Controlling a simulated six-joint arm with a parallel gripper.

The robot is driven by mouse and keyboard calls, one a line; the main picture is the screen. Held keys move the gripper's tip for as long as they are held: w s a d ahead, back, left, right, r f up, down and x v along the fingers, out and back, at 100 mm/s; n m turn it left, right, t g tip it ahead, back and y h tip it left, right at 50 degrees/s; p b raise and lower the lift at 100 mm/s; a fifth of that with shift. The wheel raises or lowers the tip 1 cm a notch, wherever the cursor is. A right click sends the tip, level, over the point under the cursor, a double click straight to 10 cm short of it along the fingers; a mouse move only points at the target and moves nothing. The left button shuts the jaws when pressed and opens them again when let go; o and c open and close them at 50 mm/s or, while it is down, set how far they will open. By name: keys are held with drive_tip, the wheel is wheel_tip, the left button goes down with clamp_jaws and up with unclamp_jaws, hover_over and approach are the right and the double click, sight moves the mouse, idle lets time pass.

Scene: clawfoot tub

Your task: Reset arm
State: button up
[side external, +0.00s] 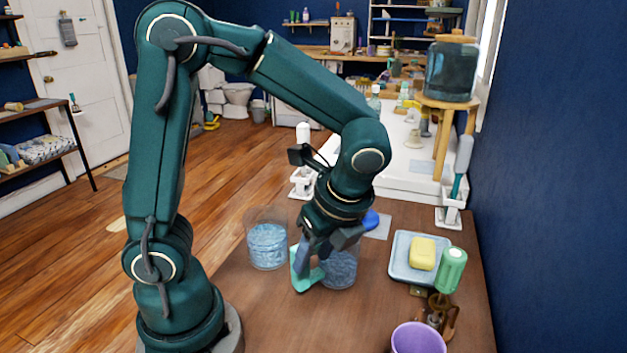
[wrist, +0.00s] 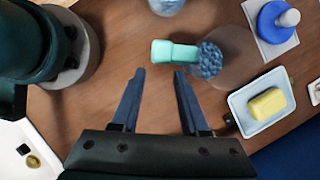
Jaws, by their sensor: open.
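My gripper (side external: 322,243) points down over the wooden table in the side external view. In the wrist view my gripper (wrist: 159,74) has its two fingers well apart with nothing between them. A teal piece (side external: 302,268) stands near the fingers; in the wrist view the teal piece (wrist: 174,51) lies beyond the fingertips. Its right end meets or overlaps a clear container (wrist: 236,58) with blue contents. That clear container (side external: 340,270) is partly hidden behind my gripper in the side external view. Whether the teal piece touches it is unclear.
Another clear container (side external: 268,247) with blue contents stands to the left. A pale tray (side external: 403,271) holds yellow soap (side external: 423,253) on the right. A green-topped bottle (side external: 452,268) and a purple cup (side external: 418,340) stand nearer. A blue knobbed object (wrist: 277,20) sits on a white card.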

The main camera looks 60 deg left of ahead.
drive_tip(key=s+d+r+n+t+h, duration=0.3)
drive_tip(key=r+n+t, duration=0.3)
drive_tip(key=n, duration=1)
drive_tip(key=shift+s+d+h, duration=0.35)
drive_tip(key=shift+s+h, duration=0.1)
drive_tip(key=shift+h, duration=0.35)
